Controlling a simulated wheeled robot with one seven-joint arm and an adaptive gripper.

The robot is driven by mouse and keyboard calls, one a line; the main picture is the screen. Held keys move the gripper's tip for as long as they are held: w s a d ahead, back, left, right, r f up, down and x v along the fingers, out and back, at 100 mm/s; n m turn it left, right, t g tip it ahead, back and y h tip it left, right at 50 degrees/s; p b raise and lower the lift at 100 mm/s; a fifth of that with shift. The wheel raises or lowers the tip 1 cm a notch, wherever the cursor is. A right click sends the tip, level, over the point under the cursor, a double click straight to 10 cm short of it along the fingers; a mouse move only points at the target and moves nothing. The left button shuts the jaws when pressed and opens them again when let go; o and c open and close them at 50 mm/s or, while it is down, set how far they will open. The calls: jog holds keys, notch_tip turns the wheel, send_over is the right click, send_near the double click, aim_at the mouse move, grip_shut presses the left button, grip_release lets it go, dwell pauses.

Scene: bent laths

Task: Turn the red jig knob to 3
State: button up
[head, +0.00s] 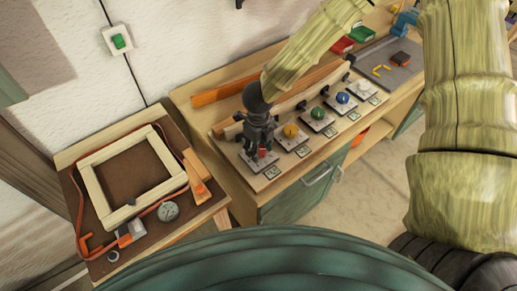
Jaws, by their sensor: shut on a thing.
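The red jig knob (262,153) is at the near left end of a row of knobs on a wooden board on the workbench. My gripper (261,148) comes down on it from above and is shut on it. The fingers hide most of the knob, so its pointer cannot be read. A small label plate (272,172) lies just in front of the knob's base plate. Its markings are too small to read.
Yellow (290,131), green (318,113), blue (342,98) and white (364,87) knobs continue the row to the right. A bent lath (315,88) stands behind them. A side table (150,222) at left holds a wooden frame (92,190) and a dial gauge (168,211).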

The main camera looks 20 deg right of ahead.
jog(key=m+b, duration=0.2)
jog(key=m, duration=0.3)
jog(key=shift+w+m, duration=0.15)
jog(key=shift+m, duration=0.25)
jog(key=m+b, duration=0.2)
jog(key=m, duration=0.2)
jog(key=shift+b, duration=0.35)
jog(key=m+b, duration=0.2)
jog(key=m, duration=0.3)
jog(key=shift+b, duration=0.35)
jog(key=shift+r+m+b, duration=0.1)
jog(key=shift+m+b, duration=1.15)
jog(key=shift+m, duration=1.05)
jog(key=o, duration=1)
jog(key=shift+r, duration=0.1)
